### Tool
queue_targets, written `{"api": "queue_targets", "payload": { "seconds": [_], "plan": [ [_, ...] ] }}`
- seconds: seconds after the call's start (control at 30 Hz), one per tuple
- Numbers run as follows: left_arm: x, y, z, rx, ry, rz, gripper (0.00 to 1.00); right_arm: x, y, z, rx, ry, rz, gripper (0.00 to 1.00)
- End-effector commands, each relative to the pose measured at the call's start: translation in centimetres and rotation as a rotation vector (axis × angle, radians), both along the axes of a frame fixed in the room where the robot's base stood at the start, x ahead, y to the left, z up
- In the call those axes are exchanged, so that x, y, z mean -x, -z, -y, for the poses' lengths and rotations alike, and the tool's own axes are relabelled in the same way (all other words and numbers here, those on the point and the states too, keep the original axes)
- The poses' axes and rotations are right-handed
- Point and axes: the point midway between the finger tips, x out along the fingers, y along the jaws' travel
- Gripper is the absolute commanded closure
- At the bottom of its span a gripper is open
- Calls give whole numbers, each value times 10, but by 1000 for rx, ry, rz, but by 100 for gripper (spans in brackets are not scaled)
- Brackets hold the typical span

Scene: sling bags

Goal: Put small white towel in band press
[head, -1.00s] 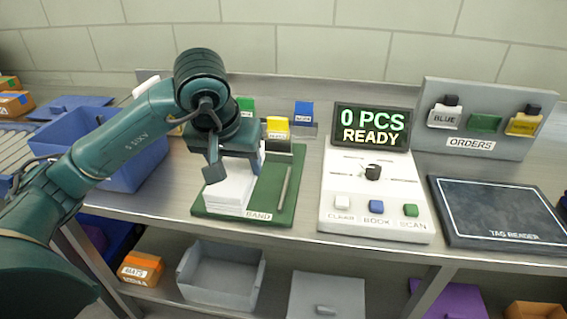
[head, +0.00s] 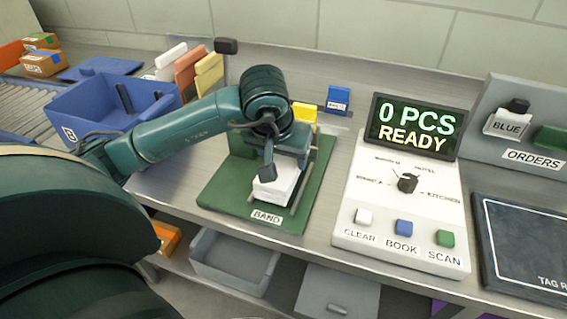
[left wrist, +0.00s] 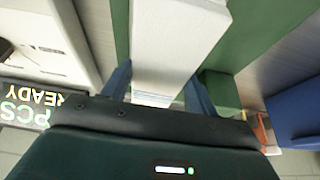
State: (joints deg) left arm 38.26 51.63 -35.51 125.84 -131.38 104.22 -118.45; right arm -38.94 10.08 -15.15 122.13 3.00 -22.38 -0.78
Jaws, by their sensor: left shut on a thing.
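The small white towel (head: 277,187) is a folded white block low over the band press (head: 222,192), a green plate labelled BAND. It is beside the press's metal rod, and I cannot tell whether it touches the plate. My left gripper (head: 270,172) is over the towel and shut on it. In the left wrist view the white towel (left wrist: 175,40) lies between the two blue fingers of the left gripper (left wrist: 158,92), with the green press around it. The gripper hides the towel's back part. My right gripper is not in view.
The control panel (head: 375,215) with CLEAR, BOOK and SCAN buttons stands right of the press; its screen (head: 412,126) reads 0 PCS READY. A dark tag reader (head: 525,245) is farther right. A blue bin (head: 85,118) is at left. Grey bins (head: 230,283) sit below.

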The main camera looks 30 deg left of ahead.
Motion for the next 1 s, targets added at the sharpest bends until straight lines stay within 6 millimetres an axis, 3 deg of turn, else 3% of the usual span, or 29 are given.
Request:
{"api": "queue_targets", "payload": {
  "seconds": [0.13, 0.53, 0.57, 0.8, 1.0],
  "plan": [
    [0, 21, 0, 1, 0, -3, 70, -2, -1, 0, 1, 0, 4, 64],
    [0, 28, 0, 0, 0, 2, 70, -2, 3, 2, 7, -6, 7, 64],
    [0, 27, 0, -1, 1, 1, 40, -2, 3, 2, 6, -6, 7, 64],
    [0, 26, 0, 0, 0, 0, 21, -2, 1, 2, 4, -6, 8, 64],
    [0, 26, 0, 0, 0, 0, 20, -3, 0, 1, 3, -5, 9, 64]
  ]
}}
